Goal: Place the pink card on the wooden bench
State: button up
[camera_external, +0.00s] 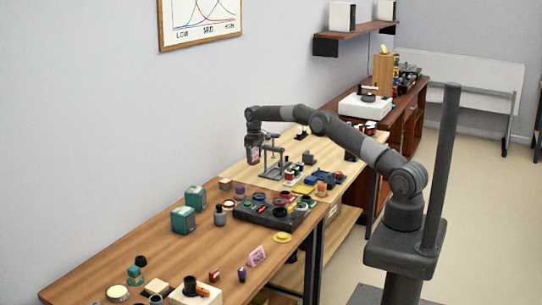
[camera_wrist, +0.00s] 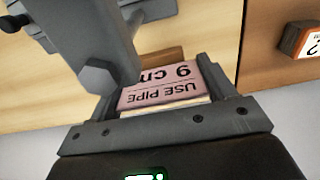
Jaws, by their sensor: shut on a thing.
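My gripper (camera_external: 253,158) is above the back left part of the light wooden bench (camera_external: 262,183). In the wrist view the pink card (camera_wrist: 160,90), with black text reading "USE PIPE 9 cm" upside down, sits between the fingers of my gripper (camera_wrist: 162,85), which is shut on it. The card also shows small in the external view (camera_external: 254,155), apparently raised off the bench. A browner wooden bench (camera_external: 140,250) adjoins the light one toward the camera. Which of the two the task means I cannot tell.
A grey stand (camera_external: 277,172) is close right of my gripper. A dark tray (camera_external: 265,217) of coloured parts, teal boxes (camera_external: 183,220) and another pink sign (camera_external: 256,256) stand on the brown bench. An orange-edged block (camera_wrist: 302,40) shows in the wrist view.

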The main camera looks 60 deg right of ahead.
aim_at(254, 161)
jog(key=shift+f, duration=2.2)
jog(key=o, duration=1)
jog(key=shift+f, duration=0.15)
